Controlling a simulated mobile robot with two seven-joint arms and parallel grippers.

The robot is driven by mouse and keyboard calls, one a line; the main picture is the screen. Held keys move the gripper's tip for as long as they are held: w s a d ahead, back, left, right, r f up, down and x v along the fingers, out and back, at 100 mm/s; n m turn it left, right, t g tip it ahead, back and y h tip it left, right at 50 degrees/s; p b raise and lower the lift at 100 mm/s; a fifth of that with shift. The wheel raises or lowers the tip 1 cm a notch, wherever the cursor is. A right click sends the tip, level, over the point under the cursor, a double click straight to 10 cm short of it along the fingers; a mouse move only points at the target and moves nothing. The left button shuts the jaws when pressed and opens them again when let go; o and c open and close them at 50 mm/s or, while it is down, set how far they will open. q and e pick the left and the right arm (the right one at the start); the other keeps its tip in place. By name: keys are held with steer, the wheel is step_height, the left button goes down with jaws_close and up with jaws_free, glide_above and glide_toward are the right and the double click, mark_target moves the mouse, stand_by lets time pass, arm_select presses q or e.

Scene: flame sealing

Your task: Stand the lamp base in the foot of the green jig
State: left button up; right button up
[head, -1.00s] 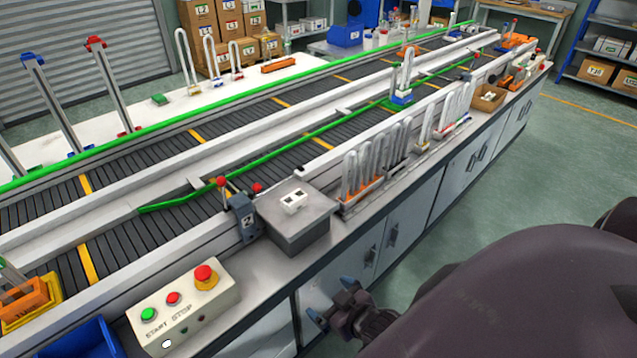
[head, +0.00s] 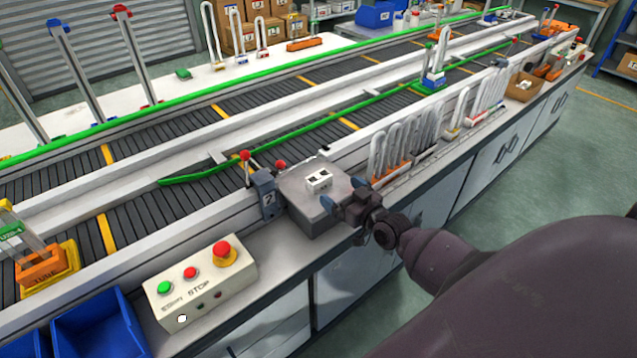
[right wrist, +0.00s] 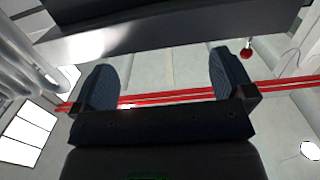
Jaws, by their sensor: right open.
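A small white block with two dark square openings, which looks like the lamp base (head: 319,181), sits on a grey box (head: 300,204) at the counter's front edge. My right gripper (head: 343,193) is open and empty, close to the right of the block and apart from it. In the right wrist view its two fingers (right wrist: 163,80) are spread with nothing between them; the block is not recognisable there. Tall upright jigs with a blue top (head: 53,23) and a red top (head: 122,12) stand at the far left. My left gripper is not in view.
The conveyor (head: 150,205) with green rails runs behind the grey box. A START/STOP panel (head: 205,285) and blue bins (head: 100,325) are at the front left. Racks of glass U-tubes (head: 395,150) stand right of the box. A grey post (head: 266,193) adjoins it.

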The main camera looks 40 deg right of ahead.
mark_target(321, 178)
steer(key=shift+w+a+f, duration=0.1)
steer(key=shift+w+a, duration=0.1)
steer(key=shift+w, duration=1.1)
steer(key=shift+w+a, duration=0.2)
steer(key=shift+w, duration=1.15)
steer(key=shift+w+a+f, duration=0.1)
steer(key=shift+w+a, duration=0.1)
steer(key=shift+w, duration=1.1)
steer(key=shift+c, duration=0.2)
steer(key=shift+r, duration=0.1)
steer(key=c, duration=1)
steer(key=shift+r, duration=0.3)
steer(key=s, duration=0.6)
steer(key=s+d, duration=0.1)
steer(key=s, duration=0.5)
steer(key=s+r, duration=0.1)
steer(key=s, duration=0.5)
steer(key=shift+d, duration=0.2)
